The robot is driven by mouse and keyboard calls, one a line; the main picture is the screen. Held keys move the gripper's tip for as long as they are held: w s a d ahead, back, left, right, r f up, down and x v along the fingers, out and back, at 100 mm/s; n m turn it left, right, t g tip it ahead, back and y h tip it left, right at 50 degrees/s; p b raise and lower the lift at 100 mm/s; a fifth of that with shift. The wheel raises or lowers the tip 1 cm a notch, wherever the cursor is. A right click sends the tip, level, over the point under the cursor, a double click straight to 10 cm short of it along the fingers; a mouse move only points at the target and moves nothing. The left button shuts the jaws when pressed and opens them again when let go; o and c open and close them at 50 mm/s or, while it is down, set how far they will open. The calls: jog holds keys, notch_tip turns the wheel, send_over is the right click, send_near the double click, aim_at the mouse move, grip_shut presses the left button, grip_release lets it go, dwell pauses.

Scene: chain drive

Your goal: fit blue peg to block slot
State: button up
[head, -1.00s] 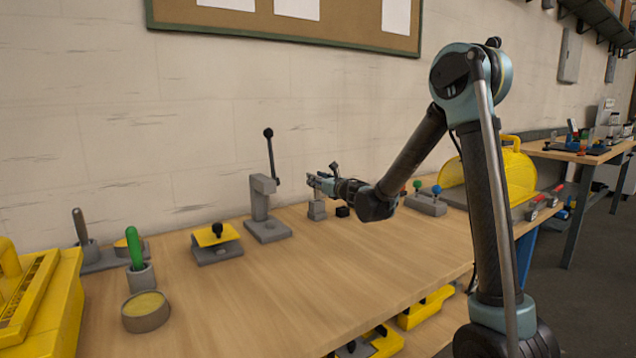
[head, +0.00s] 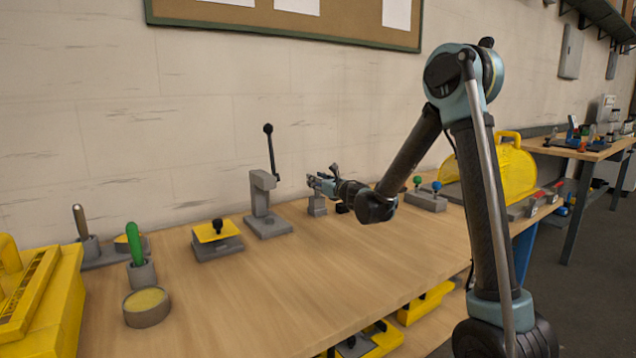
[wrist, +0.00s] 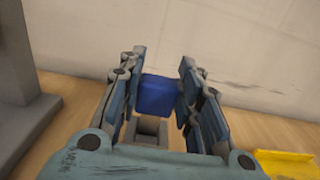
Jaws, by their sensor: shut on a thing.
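My gripper (head: 318,181) is low over the bench near the wall, above the grey block (head: 317,206). In the wrist view my gripper (wrist: 160,90) is shut on the blue peg (wrist: 157,95), which sits between its two fingers. The grey block with its square slot (wrist: 149,129) shows just below the peg in that picture. The slot opening is visible, and the peg appears outside it. The height gap between peg and block is hard to judge. In the head view the peg is too small or hidden to make out.
A grey lever press (head: 264,200) stands left of the block. A small black piece (head: 342,208) is close on the right. A grey stand with green and blue knobs (head: 427,200) is further right. A yellow-topped fixture (head: 217,236) is left of the press. The bench front is clear.

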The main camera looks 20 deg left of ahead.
jog(key=shift+f, duration=1.35)
jog(key=o, duration=1.2)
jog(key=shift+c, duration=0.2)
jog(key=v, duration=1.2)
